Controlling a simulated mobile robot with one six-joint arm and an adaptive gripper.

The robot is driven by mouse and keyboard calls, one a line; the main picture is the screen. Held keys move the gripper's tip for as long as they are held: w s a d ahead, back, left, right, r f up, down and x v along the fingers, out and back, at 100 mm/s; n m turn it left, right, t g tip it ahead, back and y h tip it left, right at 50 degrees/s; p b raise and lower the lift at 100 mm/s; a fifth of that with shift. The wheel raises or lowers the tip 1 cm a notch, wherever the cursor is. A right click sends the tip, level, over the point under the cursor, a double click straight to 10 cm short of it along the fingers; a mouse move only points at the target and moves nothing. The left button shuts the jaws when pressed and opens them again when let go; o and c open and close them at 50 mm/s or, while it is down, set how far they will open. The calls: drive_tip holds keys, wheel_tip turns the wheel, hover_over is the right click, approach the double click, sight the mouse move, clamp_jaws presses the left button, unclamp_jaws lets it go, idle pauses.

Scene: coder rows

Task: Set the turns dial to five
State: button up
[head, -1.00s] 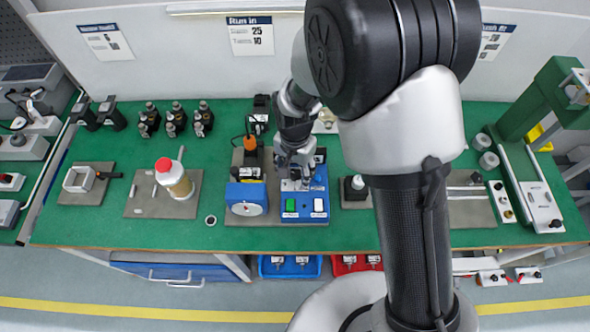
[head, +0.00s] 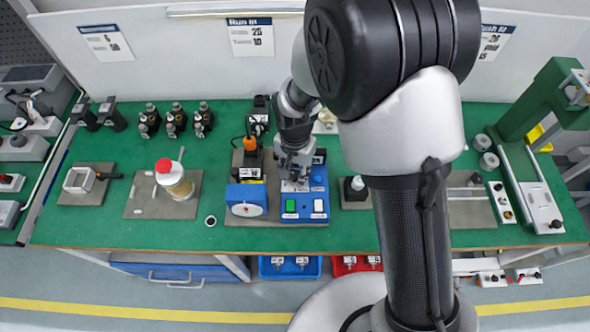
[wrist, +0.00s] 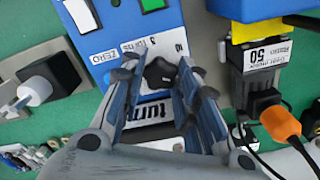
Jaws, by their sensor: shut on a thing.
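The turns dial (wrist: 160,72) is a dark knob on the face of a blue control box. Where the dial's pointer stands cannot be made out. In the head view my gripper (head: 292,172) is over the blue control box (head: 317,186), hiding the dial. The box has a green button (head: 290,205) and a white button (head: 318,205).
A blue unit with a round white gauge (head: 246,209) stands left of the box. An orange-tipped cable (wrist: 282,123) and a "50" labelled part (wrist: 262,55) are close to my fingers.

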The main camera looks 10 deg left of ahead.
drive_tip(key=n+p, duration=0.1)
drive_tip(key=n, duration=0.4)
drive_tip(key=shift+n, duration=0.3)
drive_tip(key=n+p, duration=0.1)
drive_tip(key=n, duration=0.5)
drive_tip(key=n+p, duration=0.1)
drive_tip(key=n, duration=0.5)
drive_tip(key=shift+n, duration=0.4)
drive_tip(key=n, duration=0.5)
drive_tip(key=shift+p, duration=0.3)
drive_tip(key=o, duration=1.1)
